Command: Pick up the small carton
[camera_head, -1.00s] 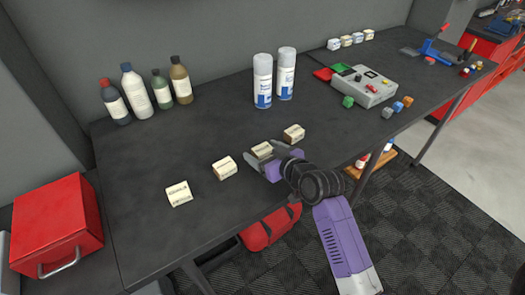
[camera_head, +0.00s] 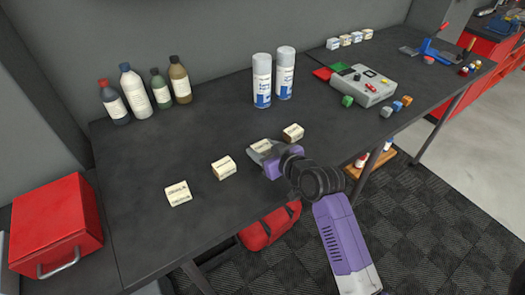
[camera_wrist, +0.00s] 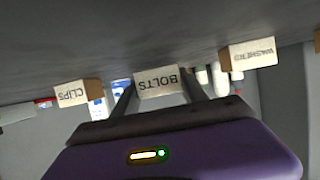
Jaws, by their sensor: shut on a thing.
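Several small cream cartons stand in a row on the dark bench. In the wrist view, my gripper (camera_wrist: 158,95) is shut on the carton labelled BOLTS (camera_wrist: 157,82), with one finger on each side. In the head view, my gripper (camera_head: 268,153) is at the bench's front part, and it mostly hides the held carton (camera_head: 262,144). I cannot tell whether this carton is clear of the bench top. A carton labelled CLIPS (camera_wrist: 72,94) and one labelled WASHERS (camera_wrist: 248,55) show on either side in the wrist view, apart from my gripper.
In the head view, cartons stand at right (camera_head: 293,132) and left (camera_head: 223,168), with another farther left (camera_head: 178,193). Two spray cans (camera_head: 262,82) and several bottles (camera_head: 140,92) stand behind. A grey control box (camera_head: 362,86) is at right. The bench (camera_head: 215,128) is clear between them.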

